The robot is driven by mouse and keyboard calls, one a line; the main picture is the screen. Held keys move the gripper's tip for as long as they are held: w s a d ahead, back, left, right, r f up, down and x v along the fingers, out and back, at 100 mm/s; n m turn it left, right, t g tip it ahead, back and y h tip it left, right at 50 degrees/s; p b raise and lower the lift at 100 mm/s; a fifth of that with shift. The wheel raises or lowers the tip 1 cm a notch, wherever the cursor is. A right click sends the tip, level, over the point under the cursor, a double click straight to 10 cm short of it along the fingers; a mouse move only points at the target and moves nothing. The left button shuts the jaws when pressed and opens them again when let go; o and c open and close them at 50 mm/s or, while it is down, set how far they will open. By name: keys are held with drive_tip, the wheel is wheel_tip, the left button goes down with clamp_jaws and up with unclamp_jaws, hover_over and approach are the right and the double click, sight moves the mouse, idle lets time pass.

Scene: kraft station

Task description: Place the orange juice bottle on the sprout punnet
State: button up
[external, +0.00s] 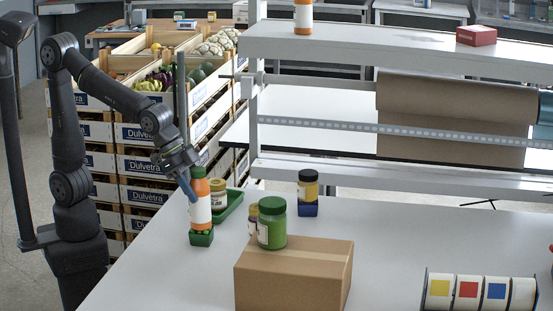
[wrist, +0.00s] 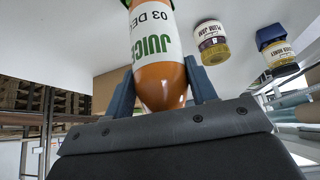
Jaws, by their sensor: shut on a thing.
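The orange juice bottle (external: 199,212), with a green cap and white label, is upright near the table's left edge. My gripper (external: 190,187) is shut on its upper part, with a blue finger on each side in the wrist view (wrist: 160,84). The bottle's label and orange neck (wrist: 161,80) fill the middle of that view. A small green punnet (external: 201,239), likely the sprout punnet, is directly under the bottle. The bottle's base appears to meet its top; I cannot tell whether they touch.
A green tray (external: 235,203) with a jar (external: 218,193) is just behind the bottle. A green-lidded jar (external: 272,226) stands at the cardboard box (external: 292,275). A dark-lidded jar (external: 308,186) sits on a blue punnet (external: 308,209). The front-left tabletop is clear.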

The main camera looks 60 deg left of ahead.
drive_tip(key=shift+f, duration=0.15)
drive_tip(key=o, duration=1.2)
drive_tip(key=shift+r, duration=0.3)
drive_tip(key=v, duration=1.1)
drive_tip(key=shift+s+a+r, duration=0.15)
drive_tip(key=shift+s+r, duration=0.1)
drive_tip(key=shift+r, duration=0.1)
drive_tip(key=shift+f, duration=0.1)
